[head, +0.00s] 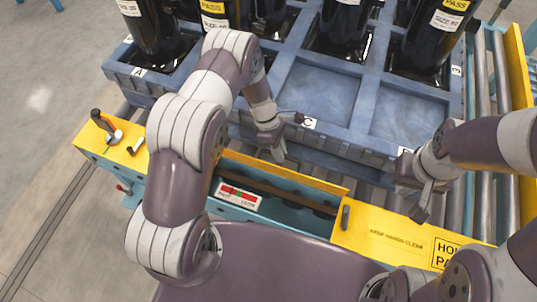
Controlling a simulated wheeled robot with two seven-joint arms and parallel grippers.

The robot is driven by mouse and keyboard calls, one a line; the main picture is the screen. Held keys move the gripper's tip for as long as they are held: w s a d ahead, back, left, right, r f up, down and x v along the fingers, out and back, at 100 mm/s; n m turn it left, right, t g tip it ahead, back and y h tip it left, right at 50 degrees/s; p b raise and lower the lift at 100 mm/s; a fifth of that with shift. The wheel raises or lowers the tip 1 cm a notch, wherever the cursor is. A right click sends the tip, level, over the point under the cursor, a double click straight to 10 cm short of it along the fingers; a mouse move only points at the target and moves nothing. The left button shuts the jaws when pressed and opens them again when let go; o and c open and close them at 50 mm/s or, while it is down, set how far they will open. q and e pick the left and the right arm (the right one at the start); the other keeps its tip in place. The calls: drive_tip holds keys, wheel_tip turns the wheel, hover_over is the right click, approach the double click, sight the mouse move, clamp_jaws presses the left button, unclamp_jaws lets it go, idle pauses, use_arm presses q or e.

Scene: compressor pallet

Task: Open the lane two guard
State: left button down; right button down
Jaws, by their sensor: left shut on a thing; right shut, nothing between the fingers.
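A yellow guard panel (385,235) lettered "KEEP HANDS CLEAR" lies along the near side of the conveyor, with a dark upright handle (345,217) at its left end. Left of it a dark slot shows below a narrow yellow strip (300,177). My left gripper (272,152) points down between this strip and the blue pallet, apart from the handle. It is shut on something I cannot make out. My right gripper (420,208) is shut and empty, above the rollers and just behind the guard panel. I cannot tell from lettering which guard is lane two's.
A blue pallet (365,160) holds several dark compressors (345,28); two front cells are empty. A red and green label (238,195) sits on the teal front. Rollers lie at right.

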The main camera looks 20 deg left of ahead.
use_arm(q)
drive_tip(key=shift+w+f, duration=0.35)
drive_tip(key=shift+w, duration=0.05)
idle(0.4)
drive_tip(key=c, duration=1.2)
unclamp_jaws()
drive_tip(key=shift+c, duration=0.2)
drive_tip(key=shift+o, duration=0.6)
drive_tip(key=shift+w, duration=0.2)
drive_tip(key=v, duration=1.2)
drive_tip(key=shift+a+r+p, duration=0.15)
drive_tip(key=shift+r+p, duration=0.1)
drive_tip(key=shift+p, duration=0.2)
drive_tip(key=shift+w, duration=0.15)
